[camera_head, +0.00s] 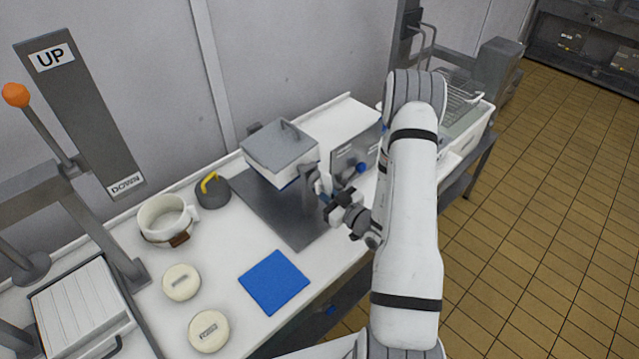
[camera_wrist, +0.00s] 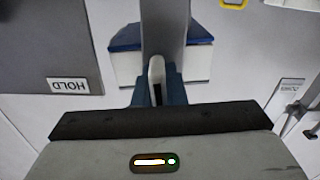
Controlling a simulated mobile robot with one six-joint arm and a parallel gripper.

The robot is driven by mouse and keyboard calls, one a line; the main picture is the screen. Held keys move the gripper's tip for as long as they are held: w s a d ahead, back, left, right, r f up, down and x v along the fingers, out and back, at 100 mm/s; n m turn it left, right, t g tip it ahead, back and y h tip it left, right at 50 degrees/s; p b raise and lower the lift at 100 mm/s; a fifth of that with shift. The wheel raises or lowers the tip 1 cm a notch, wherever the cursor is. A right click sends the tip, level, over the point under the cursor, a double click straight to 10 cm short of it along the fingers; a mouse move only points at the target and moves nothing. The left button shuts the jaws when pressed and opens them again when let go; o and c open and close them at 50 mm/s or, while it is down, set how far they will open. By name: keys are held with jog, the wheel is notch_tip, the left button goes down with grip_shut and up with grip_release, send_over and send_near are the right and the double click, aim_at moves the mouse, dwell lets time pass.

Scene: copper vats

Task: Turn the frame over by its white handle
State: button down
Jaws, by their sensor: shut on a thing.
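The frame (camera_head: 280,146) shows in the head view as a raised grey piece with a pale block and a thin blue edge under it, above a dark grey plate (camera_head: 300,237). My gripper (camera_head: 322,190) is at its right front side. In the wrist view a grey bar (camera_wrist: 164,28) of the frame runs down to the white handle (camera_wrist: 157,70), which sits between the blue fingers of my gripper (camera_wrist: 157,92). The fingers are shut on the handle. Behind the bar is a white block with a blue layer (camera_wrist: 125,62). The handle is mostly hidden in the head view.
A white cup (camera_head: 160,218), a dark weight with yellow handle (camera_head: 212,190), two round cream pieces (camera_head: 181,282) and a blue square (camera_head: 274,282) lie left and in front. A control box (camera_head: 355,152) stands close right. An UP/DOWN lever post (camera_head: 80,115) stands far left.

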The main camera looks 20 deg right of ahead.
jog(key=shift+a+m+p, duration=0.15)
jog(key=shift+m+p, duration=0.25)
jog(key=shift+m, duration=0.3)
jog(key=c, duration=1.5)
grip_release()
jog(key=shift+s, duration=0.1)
jog(key=shift+s+f, duration=0.1)
jog(key=shift+s, duration=0.1)
jog(key=b+v, duration=0.2)
jog(key=v, duration=0.5)
jog(key=shift+s+b, duration=0.15)
jog(key=shift+b, duration=0.15)
